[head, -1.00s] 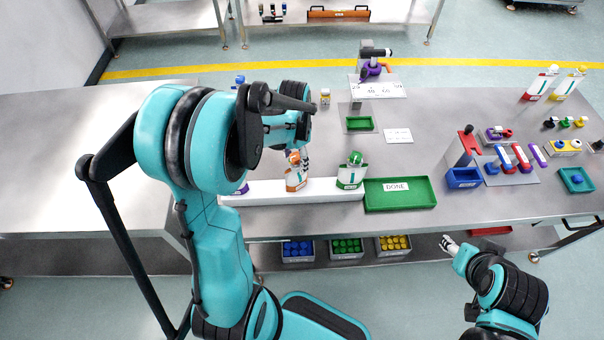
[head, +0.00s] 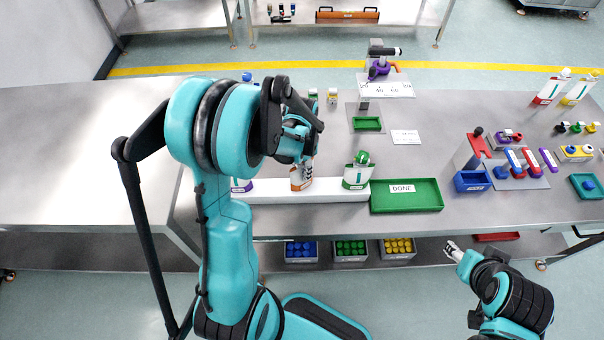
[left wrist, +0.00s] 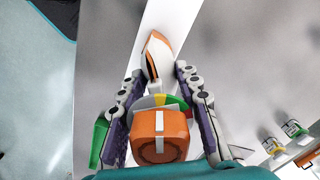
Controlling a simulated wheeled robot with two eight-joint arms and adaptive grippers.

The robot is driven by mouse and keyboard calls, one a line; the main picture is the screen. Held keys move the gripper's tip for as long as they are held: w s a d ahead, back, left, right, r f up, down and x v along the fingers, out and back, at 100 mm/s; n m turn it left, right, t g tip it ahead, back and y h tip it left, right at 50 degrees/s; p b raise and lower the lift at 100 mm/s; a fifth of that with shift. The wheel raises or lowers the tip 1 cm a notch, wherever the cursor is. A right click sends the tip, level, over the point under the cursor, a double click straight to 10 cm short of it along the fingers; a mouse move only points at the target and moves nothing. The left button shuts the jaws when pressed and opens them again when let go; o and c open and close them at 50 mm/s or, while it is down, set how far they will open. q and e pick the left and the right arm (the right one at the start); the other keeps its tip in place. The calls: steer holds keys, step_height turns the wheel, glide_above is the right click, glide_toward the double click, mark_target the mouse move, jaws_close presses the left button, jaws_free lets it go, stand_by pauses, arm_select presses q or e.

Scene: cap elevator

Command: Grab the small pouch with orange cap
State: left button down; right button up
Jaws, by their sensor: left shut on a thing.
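The small pouch with the orange cap (head: 301,181) is white and orange. It stands upright at the white rack (head: 280,192), its top hidden by my left gripper in the head view. In the left wrist view its orange cap (left wrist: 160,137) is large between the two fingers. My left gripper (head: 308,166) is shut on this pouch; its fingers (left wrist: 157,100) flank it in the wrist view. I cannot tell whether the pouch still touches the rack. My right gripper (head: 454,249) hangs in front of the table, small, its jaw state unclear.
A green-capped pouch (head: 357,174) stands close on the right, and a purple-marked pouch (head: 241,185) on the left. The green DONE tray (head: 407,206) is right of the rack. A blue bin (head: 472,182) and bottles are farther right. The left table (head: 90,160) is bare.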

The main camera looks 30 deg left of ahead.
arm_select(q)
steer(key=shift+r, duration=0.45)
steer(key=r+p, duration=0.1)
steer(key=r, duration=0.1)
steer(key=d+r, duration=0.1)
steer(key=r, duration=0.1)
steer(key=shift+p, duration=0.35)
steer(key=d+r+p, duration=0.2)
steer(key=d+r, duration=0.4)
steer(key=d, duration=0.4)
steer(key=shift+d, duration=0.35)
